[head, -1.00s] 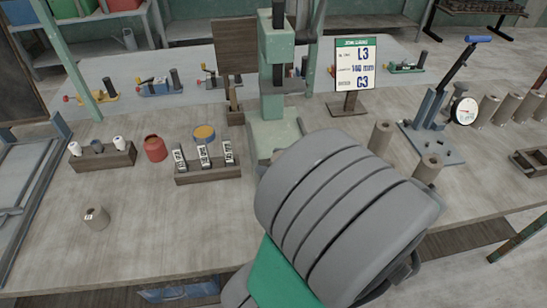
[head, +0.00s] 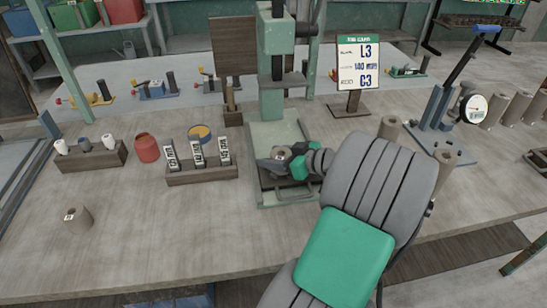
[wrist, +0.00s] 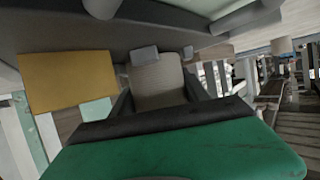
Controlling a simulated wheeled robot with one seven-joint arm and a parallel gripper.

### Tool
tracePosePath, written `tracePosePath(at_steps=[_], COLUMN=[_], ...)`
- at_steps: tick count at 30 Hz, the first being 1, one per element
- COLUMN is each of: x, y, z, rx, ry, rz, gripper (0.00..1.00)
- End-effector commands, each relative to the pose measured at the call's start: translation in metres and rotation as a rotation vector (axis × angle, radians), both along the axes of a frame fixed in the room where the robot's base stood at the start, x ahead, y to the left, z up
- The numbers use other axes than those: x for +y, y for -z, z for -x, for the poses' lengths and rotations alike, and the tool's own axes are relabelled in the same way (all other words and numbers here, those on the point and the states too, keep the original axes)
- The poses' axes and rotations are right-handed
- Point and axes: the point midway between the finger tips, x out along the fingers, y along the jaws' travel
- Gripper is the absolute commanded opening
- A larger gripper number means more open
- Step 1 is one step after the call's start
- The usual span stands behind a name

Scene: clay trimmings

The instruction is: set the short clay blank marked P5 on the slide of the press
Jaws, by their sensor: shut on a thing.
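My gripper (head: 283,160) is over the front of the green press (head: 270,128), shut on a clay blank (head: 282,155). I cannot tell whether the blank touches the slide.
A wooden rack (head: 205,175) holds labelled pieces, beside a red pot (head: 146,148). A sign (head: 357,58) reads L3, 140 mm, C3. Blanks and a lever tool (head: 447,110) stand to the right.

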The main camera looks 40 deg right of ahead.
Motion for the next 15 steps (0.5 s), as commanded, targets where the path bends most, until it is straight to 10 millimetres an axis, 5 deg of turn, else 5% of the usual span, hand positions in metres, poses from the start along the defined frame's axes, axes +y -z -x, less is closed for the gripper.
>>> tracePosePath(at_steps=[10,11,15], x=[-0.0004,-0.0003,-0.0002], y=[0.0056,0.0043,0.0038], z=[0.0000,0.0000,0.0001], rx=[-0.003,-0.002,-0.002], ry=[0.000,0.001,0.000], rz=[0.004,0.003,0.003], gripper=[0.01,0.56,0.68])
